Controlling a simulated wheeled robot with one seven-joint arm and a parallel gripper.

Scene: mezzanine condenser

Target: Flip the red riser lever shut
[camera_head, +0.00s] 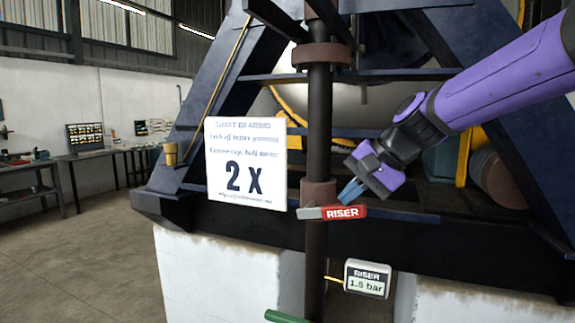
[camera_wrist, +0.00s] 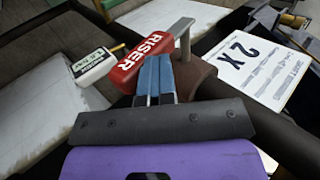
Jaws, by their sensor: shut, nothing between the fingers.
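The red riser lever (camera_head: 344,212) is a red handle marked RISER on a grey metal arm, mounted on the dark vertical riser pipe (camera_head: 317,140). In the head view it lies roughly horizontal, across the pipe, with its red end to the right. My gripper (camera_head: 350,191) is just above the red handle, its blue fingers together and pointing down at it. In the wrist view the red handle (camera_wrist: 142,60) is just left of and beyond the shut blue fingers (camera_wrist: 155,75). I cannot tell whether they touch it. Nothing is held.
A gauge (camera_head: 367,278) reading about 1.8 bar sits below the lever; it also shows in the wrist view (camera_wrist: 93,66). A white sign (camera_head: 246,163) marked 2 X hangs left of the pipe. Blue steel frame beams stand around. A green handle (camera_head: 286,317) is at the bottom edge.

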